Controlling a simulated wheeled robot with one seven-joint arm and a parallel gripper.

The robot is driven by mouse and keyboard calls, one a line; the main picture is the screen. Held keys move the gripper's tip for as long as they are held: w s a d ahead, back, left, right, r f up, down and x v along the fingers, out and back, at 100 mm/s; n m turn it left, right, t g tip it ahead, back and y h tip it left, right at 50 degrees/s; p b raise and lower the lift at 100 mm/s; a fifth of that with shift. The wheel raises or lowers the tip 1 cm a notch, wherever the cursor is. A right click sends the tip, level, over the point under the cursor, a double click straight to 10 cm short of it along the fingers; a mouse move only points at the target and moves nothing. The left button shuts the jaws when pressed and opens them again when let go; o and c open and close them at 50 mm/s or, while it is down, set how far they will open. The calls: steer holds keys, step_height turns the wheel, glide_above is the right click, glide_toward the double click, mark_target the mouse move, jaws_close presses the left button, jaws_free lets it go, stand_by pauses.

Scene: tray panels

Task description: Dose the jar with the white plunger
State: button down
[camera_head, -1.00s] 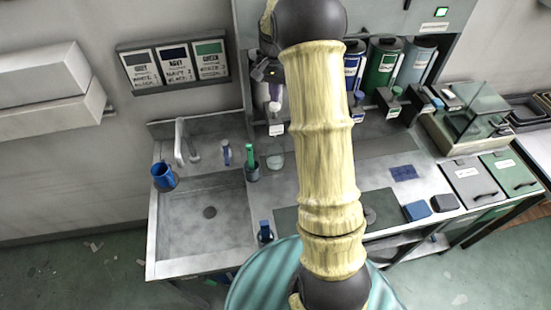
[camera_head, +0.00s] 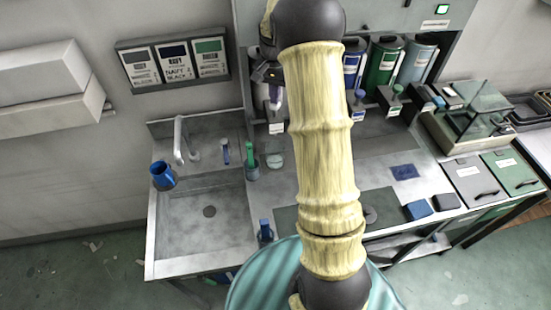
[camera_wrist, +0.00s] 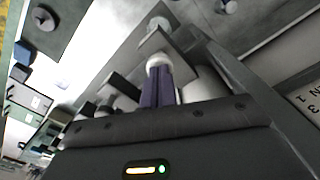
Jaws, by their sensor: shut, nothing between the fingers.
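The white plunger (camera_wrist: 159,60) shows in the wrist view as a pale round knob right at the tips of my gripper (camera_wrist: 158,72). The dark purple fingers are shut together with nothing between them. Their tips look to be against or just over the knob; I cannot tell if they touch. In the head view my gripper (camera_head: 275,92) points down at the dispenser on the back panel, partly behind my arm. A clear jar (camera_head: 275,159) stands on the counter below the labelled dispenser bracket (camera_head: 277,128). What is in the jar cannot be made out.
Blue, green and grey-blue canisters (camera_head: 382,62) with their own plungers stand to the right. A green-handled brush in a cup (camera_head: 251,168) stands left of the jar, beside the sink (camera_head: 208,230). My arm hides the middle counter.

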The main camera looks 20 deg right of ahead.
steer(key=shift+f+b, duration=0.7)
steer(key=shift+f, duration=0.7)
steer(key=shift+r, duration=0.1)
steer(key=shift+r+p, duration=1.85)
steer(key=shift+r, duration=0.25)
step_height(320, 180, up, 6)
steer(key=p, duration=0.5)
